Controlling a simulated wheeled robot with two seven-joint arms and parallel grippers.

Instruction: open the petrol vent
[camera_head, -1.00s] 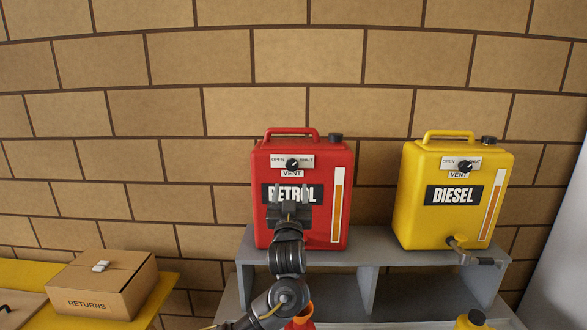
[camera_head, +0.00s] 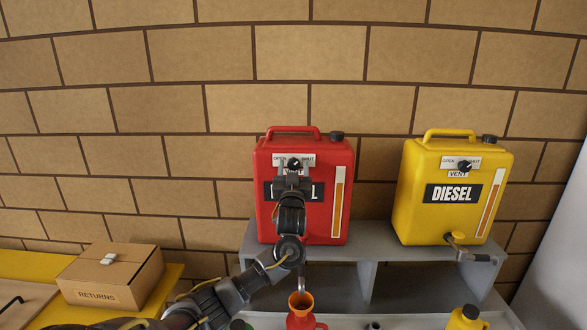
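The red petrol can (camera_head: 322,210) stands on a grey shelf. Its vent is a black knob (camera_head: 295,163) on a white plate, with OPEN at the left and SHUT at the right. The knob's white mark appears to point up and right, towards SHUT. My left gripper (camera_head: 294,169) is in front of the can at the knob. Its fingers are apart, one on each side of the knob; whether they touch it I cannot tell. The gripper hides the VENT label and most of the PETROL label. My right gripper is not in view.
A yellow diesel can (camera_head: 452,221) with its own vent knob (camera_head: 464,166) stands to the right on the grey shelf (camera_head: 398,251). An orange funnel (camera_head: 300,300) sits on a red container below my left arm. A RETURNS box (camera_head: 110,274) is at the left.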

